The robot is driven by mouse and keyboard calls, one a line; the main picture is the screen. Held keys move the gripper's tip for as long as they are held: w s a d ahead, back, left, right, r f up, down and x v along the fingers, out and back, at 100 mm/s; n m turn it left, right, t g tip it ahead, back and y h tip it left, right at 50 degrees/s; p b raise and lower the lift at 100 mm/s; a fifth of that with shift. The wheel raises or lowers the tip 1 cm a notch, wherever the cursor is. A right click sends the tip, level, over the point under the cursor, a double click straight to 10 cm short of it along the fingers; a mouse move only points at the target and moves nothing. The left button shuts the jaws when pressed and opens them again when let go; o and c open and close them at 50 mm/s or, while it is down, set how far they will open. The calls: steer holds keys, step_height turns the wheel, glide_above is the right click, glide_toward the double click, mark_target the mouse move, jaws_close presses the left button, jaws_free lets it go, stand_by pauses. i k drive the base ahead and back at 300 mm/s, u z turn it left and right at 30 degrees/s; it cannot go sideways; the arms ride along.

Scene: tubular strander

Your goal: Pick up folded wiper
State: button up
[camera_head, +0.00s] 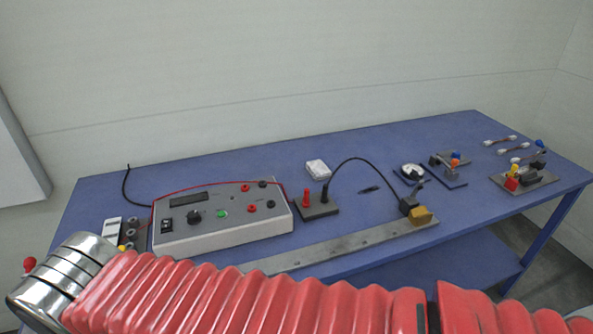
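A small white folded piece (318,169), which looks like the folded wiper, lies flat on the blue table (390,154) near its middle. It is behind the black block with a red post and clear of other things. My arm, in a red ribbed sleeve with a metal joint at the left, crosses the bottom of the view. My gripper is not in view, so its state and its place relative to the wiper are hidden.
A grey test box (222,216) with knobs and sockets stands left of the wiper. A black block (318,208) with a cable is in front of it. A long metal bar (340,245) lies along the front. Small fixtures (525,178) sit at the right.

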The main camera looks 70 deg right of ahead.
mark_target(319, 170)
steer(key=u, duration=0.35)
steer(key=k, duration=2.05)
steer(key=z, duration=1.3)
steer(key=i, duration=0.45)
